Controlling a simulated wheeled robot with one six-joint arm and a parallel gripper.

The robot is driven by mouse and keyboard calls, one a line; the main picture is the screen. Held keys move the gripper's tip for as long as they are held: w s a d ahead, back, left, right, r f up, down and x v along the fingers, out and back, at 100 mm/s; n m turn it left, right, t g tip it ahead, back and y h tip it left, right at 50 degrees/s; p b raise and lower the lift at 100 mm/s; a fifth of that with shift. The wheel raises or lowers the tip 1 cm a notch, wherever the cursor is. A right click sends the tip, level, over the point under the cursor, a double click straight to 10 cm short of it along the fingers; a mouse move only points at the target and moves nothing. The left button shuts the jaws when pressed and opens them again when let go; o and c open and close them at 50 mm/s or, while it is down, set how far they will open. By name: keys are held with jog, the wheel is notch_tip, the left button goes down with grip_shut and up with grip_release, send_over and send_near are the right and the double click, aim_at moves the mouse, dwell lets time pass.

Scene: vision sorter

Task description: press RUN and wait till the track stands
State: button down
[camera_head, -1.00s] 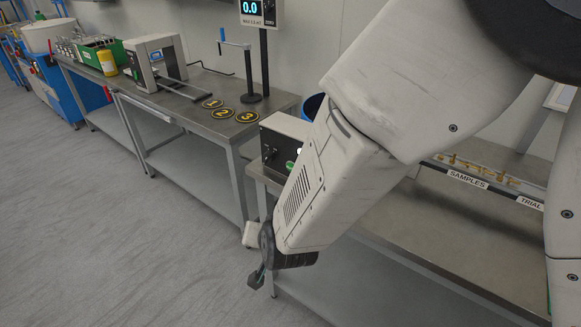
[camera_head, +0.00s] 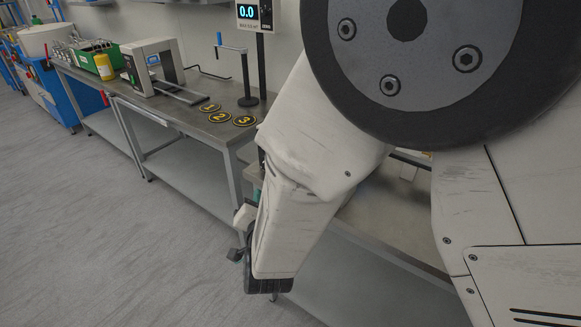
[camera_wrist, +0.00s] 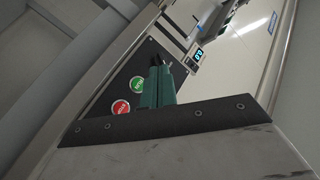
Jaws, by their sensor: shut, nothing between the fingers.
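In the wrist view, a dark sloping panel carries a round green button (camera_wrist: 137,83) and, just below it, a round red button (camera_wrist: 121,107). Their lettering is too small to read for sure. My gripper (camera_wrist: 158,61) is shut and empty, with green fingers and dark tips. Its tips appear beside and beyond the green button in the picture; whether they touch the panel cannot be told. In the head view, the panel is hidden behind my arm, and only a small dark part of the gripper end shows at the lower left of the arm. The track cannot be made out.
Open grey floor (camera_head: 90,230) lies in front.

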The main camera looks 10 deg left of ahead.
jog(key=w+d, duration=0.3)
jog(key=w, duration=0.4)
jog(key=shift+w, duration=0.25)
jog(key=shift+w+d, duration=0.15)
dwell(1.7)
jog(key=shift+w+d, duration=0.1)
jog(key=shift+w, duration=0.15)
jog(key=shift+w+d, duration=0.15)
jog(key=shift+w, duration=0.25)
dwell(0.7)
jog(key=shift+s, duration=0.1)
jog(key=shift+s+a, duration=0.3)
jog(key=shift+s, duration=0.4)
jog(key=shift+s, duration=0.1)
jog(key=shift+s+a, duration=0.3)
jog(key=shift+s, duration=0.45)
jog(key=shift+s+a, duration=0.35)
jog(key=shift+s, duration=0.35)
jog(key=shift+s+a, duration=0.3)
jog(key=shift+s, duration=0.45)
